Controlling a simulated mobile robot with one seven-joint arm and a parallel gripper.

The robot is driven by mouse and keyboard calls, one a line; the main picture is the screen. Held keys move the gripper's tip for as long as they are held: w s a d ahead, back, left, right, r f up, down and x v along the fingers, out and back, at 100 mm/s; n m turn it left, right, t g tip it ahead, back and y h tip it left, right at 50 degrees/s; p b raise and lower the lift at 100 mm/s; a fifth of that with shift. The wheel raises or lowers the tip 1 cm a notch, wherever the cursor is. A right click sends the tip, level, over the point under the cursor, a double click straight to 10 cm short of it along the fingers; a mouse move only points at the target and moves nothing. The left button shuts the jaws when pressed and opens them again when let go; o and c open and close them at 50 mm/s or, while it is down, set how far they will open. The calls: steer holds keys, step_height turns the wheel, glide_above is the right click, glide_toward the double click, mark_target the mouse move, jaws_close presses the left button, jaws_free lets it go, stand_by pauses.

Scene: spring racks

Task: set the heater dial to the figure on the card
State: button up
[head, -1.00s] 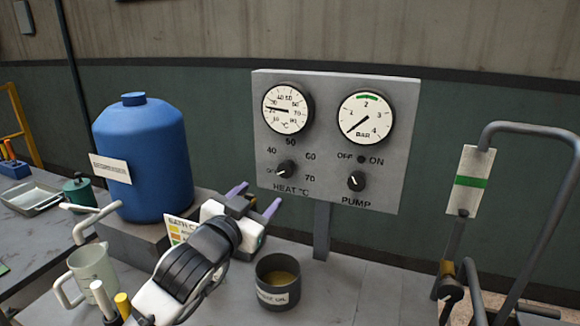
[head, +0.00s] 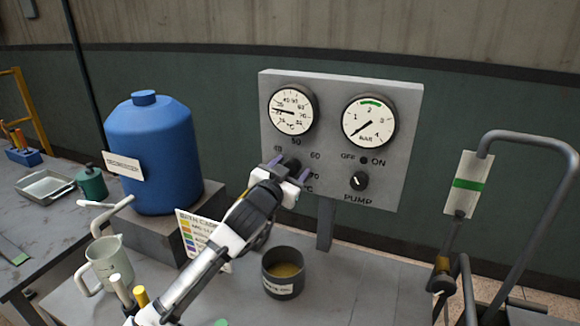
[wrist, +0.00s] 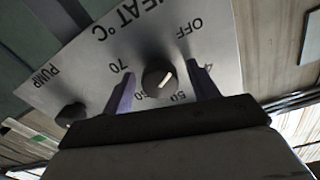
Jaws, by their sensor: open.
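The heater dial is a black knob (wrist: 158,76) with a white mark, ringed by OFF, 40, 50, 60 and 70. In the head view my gripper (head: 288,169) covers much of the dial. The bath card (head: 187,236), with coloured rows, stands behind my arm; its figures are too small to read. A white tag (head: 470,168) with a green band hangs at right.
The grey panel (head: 412,110) carries a temperature gauge (head: 292,124), a bar gauge (head: 368,135) and a pump knob (head: 359,181). An oil pot (head: 283,289) stands below it. A blue tank (head: 150,160) and a jug (head: 108,262) are at left; metal tubing (head: 552,225) is at right.

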steer(key=c, duration=1)
steer(key=shift+f+b, duration=0.1)
steer(key=shift+b, duration=0.25)
